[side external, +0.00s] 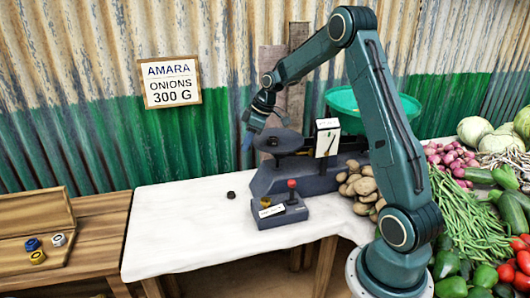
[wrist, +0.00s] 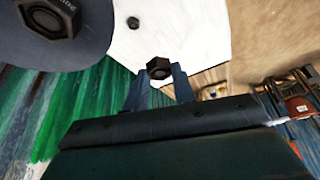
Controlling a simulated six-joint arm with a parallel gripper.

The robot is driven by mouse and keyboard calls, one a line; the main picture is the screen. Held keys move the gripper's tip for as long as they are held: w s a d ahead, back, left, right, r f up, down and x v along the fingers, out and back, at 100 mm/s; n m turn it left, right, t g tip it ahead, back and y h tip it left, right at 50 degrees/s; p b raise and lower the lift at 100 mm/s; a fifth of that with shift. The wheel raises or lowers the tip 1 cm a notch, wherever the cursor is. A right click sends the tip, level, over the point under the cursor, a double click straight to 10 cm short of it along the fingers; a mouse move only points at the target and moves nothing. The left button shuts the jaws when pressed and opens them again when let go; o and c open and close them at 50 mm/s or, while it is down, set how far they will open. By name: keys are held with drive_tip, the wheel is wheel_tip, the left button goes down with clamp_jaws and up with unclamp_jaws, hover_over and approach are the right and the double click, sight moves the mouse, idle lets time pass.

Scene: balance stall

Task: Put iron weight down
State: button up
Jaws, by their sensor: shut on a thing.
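My gripper (side external: 247,142) is at the left side of the scale's dark pan (side external: 290,146), above the white tabletop. In the wrist view, my gripper (wrist: 159,78) has its two blue fingers shut on a dark hexagonal iron weight (wrist: 160,66), held up off the table. The held weight is not clear in the side view. Another iron weight (wrist: 48,18) sits on the pan (wrist: 85,48) in the wrist view. A smaller dark weight (side external: 231,195) stands on the white cloth left of the scale; it also shows in the wrist view (wrist: 133,23).
A control box (side external: 280,212) with a red knob stands before the scale. A wooden tray (side external: 35,222) with blue, silver and yellow pieces is at the left. Potatoes (side external: 357,186) and vegetables fill the right. The cloth's left part (side external: 175,225) is clear.

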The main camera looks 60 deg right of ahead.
drive_tip(key=s+d+r+m+h, duration=0.1)
drive_tip(key=d+r+m+h, duration=0.2)
drive_tip(key=d+r+m, duration=0.6)
wheel_tip(320, 180, up, 10)
drive_tip(key=m+g+h, duration=0.1)
drive_tip(key=m+h, duration=0.1)
drive_tip(key=m, duration=0.3)
hover_over(283, 134)
drive_tip(key=s+a, duration=0.1)
wheel_tip(283, 134, down, 20)
drive_tip(key=shift+s+a+f, duration=0.15)
drive_tip(key=shift+f, duration=0.1)
drive_tip(key=o, duration=1)
drive_tip(key=v, duration=1.2)
drive_tip(key=shift+a, duration=0.1)
